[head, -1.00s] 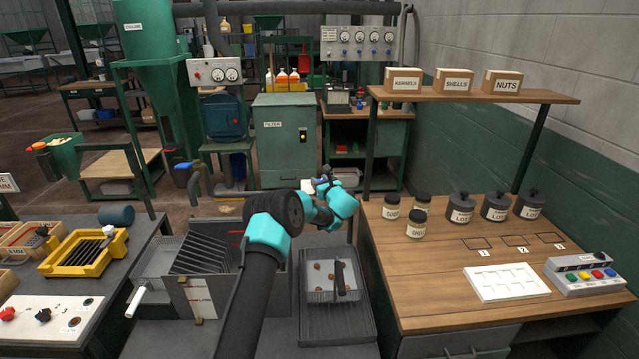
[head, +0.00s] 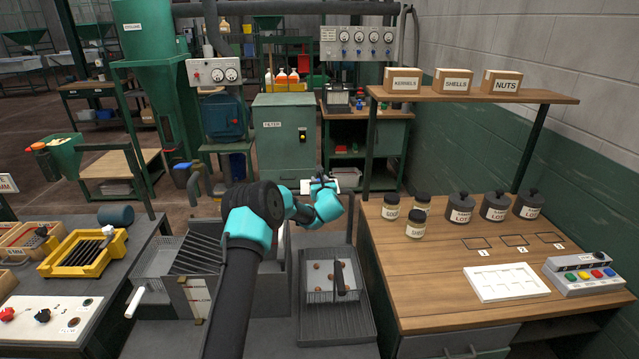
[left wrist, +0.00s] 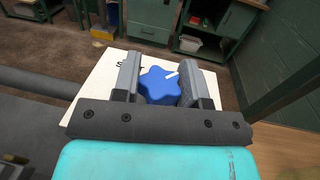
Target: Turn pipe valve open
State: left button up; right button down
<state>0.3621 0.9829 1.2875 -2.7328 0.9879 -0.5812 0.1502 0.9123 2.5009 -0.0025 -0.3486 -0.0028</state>
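A blue star-shaped valve knob (left wrist: 160,90) with a white pointer mark shows in the left wrist view, the mark slanting up and right. It stands in front of a white plate (left wrist: 92,85) whose lettering is mostly hidden; the plate's edge also shows in the head view (head: 305,186). My left gripper (head: 326,184) is at the knob. In the left wrist view its two grey fingers (left wrist: 162,82) stand on either side of the knob, very close to it; whether they press on it I cannot tell. My right gripper is out of view.
A wire basket (head: 335,280) with several nuts stands on a grey tray below my left arm. The wooden bench (head: 440,270) with jars and a button box (head: 590,275) is at right. A green filter cabinet (head: 283,140) stands behind the gripper.

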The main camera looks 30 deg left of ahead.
pick_arm(q)
jog(key=o, duration=0.4)
jog(key=shift+d, duration=0.1)
jog(key=v, duration=1.2)
dwell(0.3)
jog(key=shift+r, duration=0.1)
